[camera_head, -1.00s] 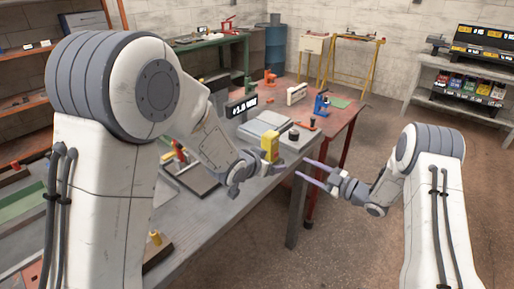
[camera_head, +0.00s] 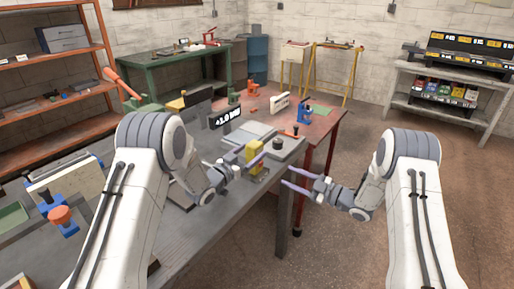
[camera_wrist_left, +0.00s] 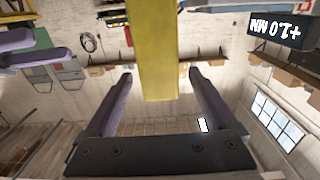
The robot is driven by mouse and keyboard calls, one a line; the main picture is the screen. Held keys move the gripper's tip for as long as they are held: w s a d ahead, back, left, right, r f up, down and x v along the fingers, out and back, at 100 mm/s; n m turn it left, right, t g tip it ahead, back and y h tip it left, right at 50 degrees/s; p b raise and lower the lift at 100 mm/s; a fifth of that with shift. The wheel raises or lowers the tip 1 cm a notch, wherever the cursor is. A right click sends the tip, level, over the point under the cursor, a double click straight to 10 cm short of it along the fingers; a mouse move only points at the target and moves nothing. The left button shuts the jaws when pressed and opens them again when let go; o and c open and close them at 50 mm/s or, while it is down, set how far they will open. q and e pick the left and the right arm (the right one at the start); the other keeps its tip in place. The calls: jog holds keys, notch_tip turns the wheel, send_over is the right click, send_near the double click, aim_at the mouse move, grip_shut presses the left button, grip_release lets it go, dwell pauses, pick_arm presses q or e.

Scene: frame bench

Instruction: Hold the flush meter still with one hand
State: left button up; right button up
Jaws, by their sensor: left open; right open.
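A yellow upright block (camera_head: 255,154), seemingly the flush meter's body, stands at the right edge of the grey bench. A dark display (camera_head: 227,117) reading "+1.0 MM" stands behind it; I cannot tell if they are joined. The display also shows inverted in the left wrist view (camera_wrist_left: 283,25). My left gripper (camera_head: 249,160) is open at the yellow block. In the left wrist view the yellow block (camera_wrist_left: 152,50) lies between its open fingers (camera_wrist_left: 160,95), with gaps visible on both sides. My right gripper (camera_head: 284,177) is open and empty, right of the block, beyond the bench edge.
Grey plates (camera_head: 247,135) and a black round knob (camera_head: 278,143) lie close behind the block. A red bench (camera_head: 318,124) adjoins at the back right, with a blue tool (camera_head: 304,114) on it. The floor at right is clear.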

pick_arm(q)
jog(key=shift+x, duration=2.8)
grip_shut()
